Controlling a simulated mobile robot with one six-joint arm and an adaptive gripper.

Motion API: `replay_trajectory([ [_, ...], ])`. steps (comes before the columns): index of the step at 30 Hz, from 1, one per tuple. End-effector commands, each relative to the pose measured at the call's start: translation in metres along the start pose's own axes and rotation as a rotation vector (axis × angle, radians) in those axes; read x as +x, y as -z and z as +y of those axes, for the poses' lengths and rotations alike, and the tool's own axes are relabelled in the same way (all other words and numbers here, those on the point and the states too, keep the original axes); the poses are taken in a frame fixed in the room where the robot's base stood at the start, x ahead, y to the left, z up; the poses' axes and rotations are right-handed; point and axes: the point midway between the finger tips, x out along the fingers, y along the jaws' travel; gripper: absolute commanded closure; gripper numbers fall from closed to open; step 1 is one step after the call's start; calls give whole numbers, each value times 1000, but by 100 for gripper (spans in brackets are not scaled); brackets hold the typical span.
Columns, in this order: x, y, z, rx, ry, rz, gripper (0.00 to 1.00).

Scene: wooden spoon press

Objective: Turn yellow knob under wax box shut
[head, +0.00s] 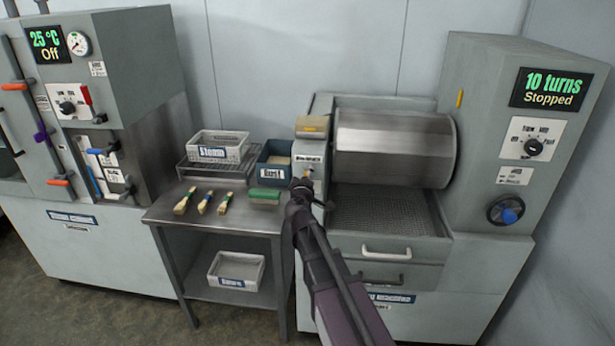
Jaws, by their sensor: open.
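The wax box (313,127) is a small block with a tan top, mounted at the left end of the large steel drum. A labelled grey panel (312,150) is below it. A small yellow spot, which looks like the yellow knob (309,171), shows low on that panel just above my gripper. My gripper (302,184) is open, close in front of the panel below the wax box. It hides part of the panel. I cannot tell whether it touches the knob, or which way the knob is turned.
The steel drum (394,148) is right of my gripper, above a mesh tray (385,212). The right display (552,88) reads "10 turns Stopped".

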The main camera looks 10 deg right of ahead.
Motion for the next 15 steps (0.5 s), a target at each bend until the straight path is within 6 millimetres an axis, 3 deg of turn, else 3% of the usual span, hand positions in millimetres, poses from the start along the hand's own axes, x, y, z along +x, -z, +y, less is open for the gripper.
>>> replay_trajectory([
  [8,-2,-6,2,16,1,-23,32],
  [15,-14,-38,8,105,17,-162,32],
])
